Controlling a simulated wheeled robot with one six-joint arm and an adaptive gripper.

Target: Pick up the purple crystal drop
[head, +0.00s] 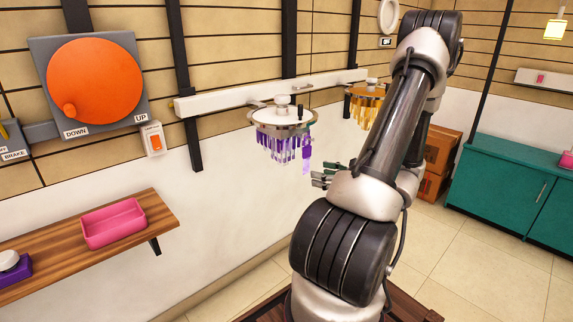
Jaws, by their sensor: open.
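Purple and pale crystal drops (283,150) hang in a ring below a round silver chandelier (283,118) near the middle of the head view. A darker purple drop (306,153) hangs at the ring's right side. I cannot tell which drop is the one named. My gripper (319,178) is to the right of and slightly below the ring, its fingers pointing left. It is open, and I see nothing between the fingers. A gap shows between it and the drops. My arm hides part of the gripper's mounting.
A second chandelier with amber drops (366,103) hangs behind my arm. A wooden shelf (60,250) at left holds a pink tray (112,223) and a purple box (14,272). An orange wheel (95,80) marked UP and DOWN is on the wall. Teal cabinets (510,190) stand right.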

